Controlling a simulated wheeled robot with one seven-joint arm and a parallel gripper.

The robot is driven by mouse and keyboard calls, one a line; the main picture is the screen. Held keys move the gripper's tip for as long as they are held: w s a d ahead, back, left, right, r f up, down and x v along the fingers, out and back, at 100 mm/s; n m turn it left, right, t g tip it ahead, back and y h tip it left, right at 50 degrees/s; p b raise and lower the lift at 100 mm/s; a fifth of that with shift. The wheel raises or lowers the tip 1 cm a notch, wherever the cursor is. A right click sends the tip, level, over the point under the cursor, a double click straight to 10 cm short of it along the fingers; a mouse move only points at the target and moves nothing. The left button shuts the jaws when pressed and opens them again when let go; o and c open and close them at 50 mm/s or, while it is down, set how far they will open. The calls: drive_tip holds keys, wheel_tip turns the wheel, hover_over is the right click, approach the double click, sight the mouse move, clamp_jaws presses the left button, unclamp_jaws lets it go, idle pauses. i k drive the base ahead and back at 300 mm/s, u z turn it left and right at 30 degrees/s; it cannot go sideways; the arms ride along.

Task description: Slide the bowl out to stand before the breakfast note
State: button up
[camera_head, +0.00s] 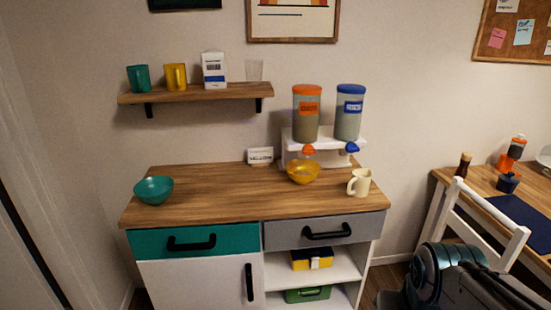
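A yellow bowl (303,174) stands on the wooden cabinet top, in front of the white dispenser stand and close below the orange spout. A small white note card (260,155) stands at the back of the top, left of the yellow bowl; its print is too small to read surely. A teal bowl (153,190) stands near the left end of the top. Part of my dark arm shows at the bottom right, well away from both bowls. My gripper's fingertips are not visible.
Two dispensers, orange-lidded (306,113) and blue-lidded (348,113), stand on the white stand (298,138). A cream mug (360,182) is right of the yellow bowl. The wooden top (225,192) is clear between the bowls. A wall shelf (190,94) holds cups. A white chair (485,215) stands right.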

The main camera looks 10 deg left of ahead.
sight(303, 171)
drive_tip(key=z, duration=0.45)
drive_tip(key=i, duration=1.3)
drive_tip(key=u, duration=0.55)
